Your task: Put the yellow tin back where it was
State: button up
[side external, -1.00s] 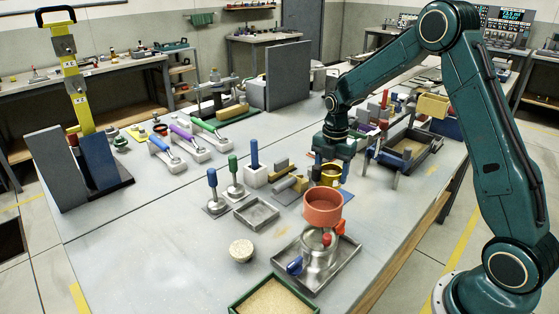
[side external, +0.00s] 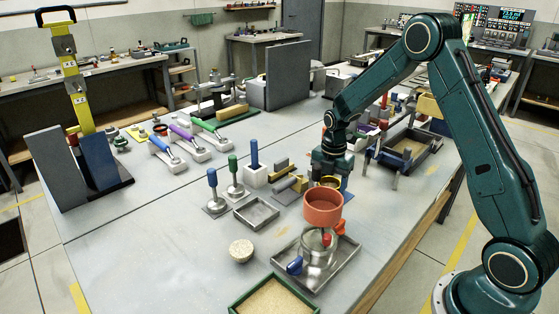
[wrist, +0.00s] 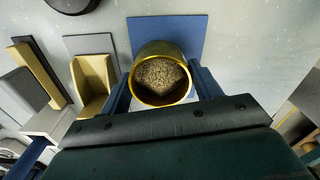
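The yellow tin (wrist: 163,101) is a round, open can with brown grain inside. In the wrist view it sits upright between the two blue fingers of my gripper (wrist: 164,84), which lie close along both its sides. In the side view the tin (side external: 331,182) shows just under my gripper (side external: 330,178); the red bowl hides its lower part. A blue square mat (wrist: 167,30) lies beneath and beyond the tin. I cannot tell whether the tin's base touches it.
A red bowl (side external: 323,208) stands on a clear vessel in a metal tray (side external: 345,262), in front of my gripper. A yellow scoop-like block (wrist: 94,84) lies left of the tin in the wrist view. Blue- and green-handled tools (side external: 233,178) stand further left.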

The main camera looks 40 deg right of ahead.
jog(key=o, duration=0.3)
notch_tip(320, 180, up, 12)
jog(key=shift+r, duration=0.2)
dwell(0.6)
dwell(0.5)
